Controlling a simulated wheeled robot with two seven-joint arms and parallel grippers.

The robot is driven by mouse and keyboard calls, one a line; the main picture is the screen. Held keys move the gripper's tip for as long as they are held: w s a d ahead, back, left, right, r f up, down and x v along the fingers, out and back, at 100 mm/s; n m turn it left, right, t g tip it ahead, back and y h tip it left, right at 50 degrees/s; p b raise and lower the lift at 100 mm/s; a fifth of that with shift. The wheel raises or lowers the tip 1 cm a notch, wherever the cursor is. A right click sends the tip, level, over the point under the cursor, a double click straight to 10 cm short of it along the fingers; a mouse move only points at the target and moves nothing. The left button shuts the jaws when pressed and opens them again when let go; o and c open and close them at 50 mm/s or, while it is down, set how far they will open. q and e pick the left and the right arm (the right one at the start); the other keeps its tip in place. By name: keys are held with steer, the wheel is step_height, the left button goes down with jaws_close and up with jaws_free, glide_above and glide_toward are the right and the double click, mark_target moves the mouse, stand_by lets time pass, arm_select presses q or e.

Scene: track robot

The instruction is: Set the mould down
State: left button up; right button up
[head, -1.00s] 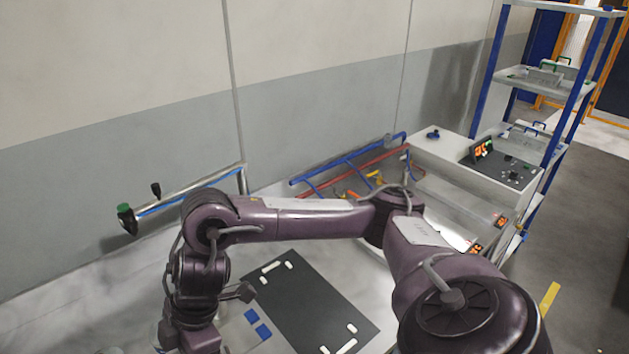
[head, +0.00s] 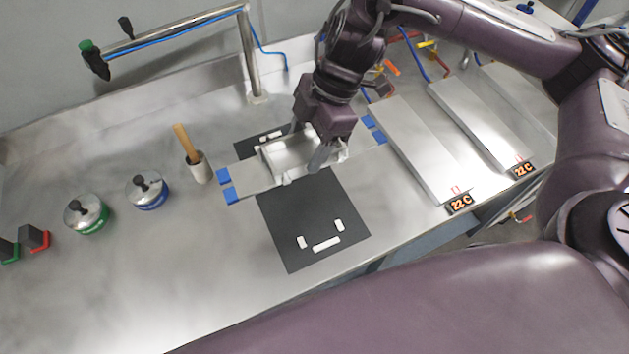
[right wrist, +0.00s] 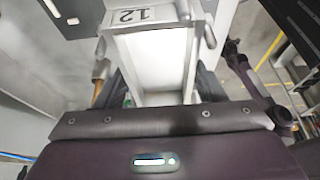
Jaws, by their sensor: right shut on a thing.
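The mould (head: 286,156) is a pale metal box with flat wings to either side, each ending in blue pads. My right gripper (head: 318,150) is shut on it from above. The mould lies across a black mat (head: 298,215) with white locating strips, covering its middle; I cannot tell whether it touches. In the right wrist view the mould (right wrist: 148,62) is between the fingers (right wrist: 155,85), with a "12" on its flange. My left gripper is not in view.
A wooden-handled tool in a cup (head: 198,165), a blue-based pot (head: 147,190) and a green-based pot (head: 86,213) stand at left. Two long metal plates (head: 415,145) (head: 480,120) with "22 C" displays lie to the right. A pipe (head: 175,30) rises behind. The front bench is clear.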

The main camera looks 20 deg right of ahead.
step_height(320, 180, down, 14)
steer(key=b, duration=0.2)
steer(key=shift+a+f+b, duration=0.1)
steer(key=shift+b, duration=0.3)
steer(key=shift+f+b, duration=0.45)
steer(key=shift+f, duration=1.85)
steer(key=shift+f, duration=0.1)
steer(key=o, duration=1.4)
steer(key=shift+f, duration=0.1)
steer(key=shift+r, duration=0.3)
steer(key=p+v, duration=0.2)
steer(key=v, duration=0.9)
steer(key=shift+r, duration=0.4)
